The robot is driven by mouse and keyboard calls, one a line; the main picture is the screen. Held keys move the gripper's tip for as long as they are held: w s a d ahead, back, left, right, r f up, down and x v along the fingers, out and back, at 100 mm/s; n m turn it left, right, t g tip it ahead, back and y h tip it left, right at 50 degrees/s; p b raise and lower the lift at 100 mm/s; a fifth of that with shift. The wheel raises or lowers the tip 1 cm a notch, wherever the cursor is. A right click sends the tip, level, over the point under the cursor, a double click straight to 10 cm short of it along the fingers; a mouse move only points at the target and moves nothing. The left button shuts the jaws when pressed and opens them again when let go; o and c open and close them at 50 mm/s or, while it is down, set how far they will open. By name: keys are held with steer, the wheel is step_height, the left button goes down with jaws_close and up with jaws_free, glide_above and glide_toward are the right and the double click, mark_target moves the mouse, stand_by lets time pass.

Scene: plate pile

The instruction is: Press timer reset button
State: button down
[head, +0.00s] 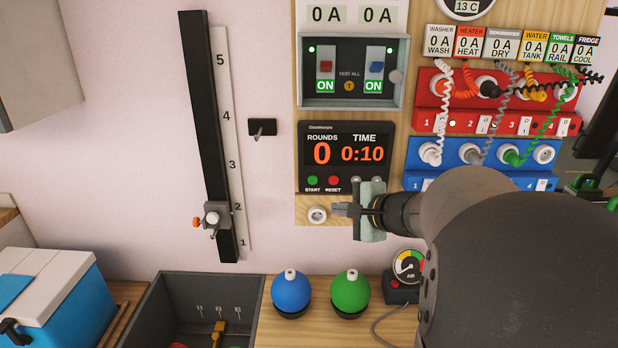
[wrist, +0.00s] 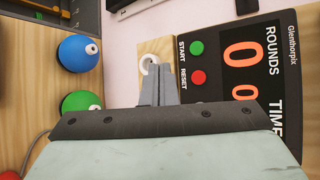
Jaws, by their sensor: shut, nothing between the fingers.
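The timer (head: 346,150) is a black panel on the wooden wall board. It reads 0 rounds and 0:10. Its red reset button (head: 333,180) sits beside the green start button (head: 312,180) on the lower edge. In the wrist view the timer (wrist: 262,30) appears turned sideways, with the reset button (wrist: 198,77) below the start button (wrist: 196,47). My gripper (head: 338,209) is shut and empty, just below the reset button. In the wrist view its fingertips (wrist: 158,72) are beside the reset button, apart from it in the picture. Whether they touch the board is unclear.
A white round socket (head: 317,215) is on the board just left of my fingertips. A blue ball (head: 291,290) and a green ball (head: 350,290) stand on the table below, near an air gauge (head: 407,267). Coiled cables (head: 465,90) hang from sockets at right.

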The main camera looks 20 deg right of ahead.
mark_target(334, 180)
steer(key=shift+w+d, duration=0.1)
steer(key=shift+w, duration=0.05)
steer(key=shift+w+d+p, duration=0.3)
steer(key=shift+w+d, duration=0.25)
steer(key=shift+w, duration=0.75)
steer(key=shift+w+d+p, duration=0.25)
steer(key=shift+w+d, duration=0.25)
steer(key=shift+w, duration=0.85)
steer(key=shift+w+d+p, duration=0.3)
steer(key=shift+w+d, duration=0.25)
steer(key=shift+w, duration=0.75)
steer(key=shift+w, duration=0.1)
steer(key=shift+w+d, duration=0.15)
steer(key=shift+w, duration=0.1)
steer(key=shift+w+d+b, duration=0.15)
steer(key=shift+w+b, duration=0.15)
steer(key=shift+w, duration=0.05)
steer(key=shift+s, duration=0.1)
steer(key=shift+s+a+b, duration=0.3)
steer(key=shift+s+b, duration=0.25)
steer(key=shift+s, duration=0.05)
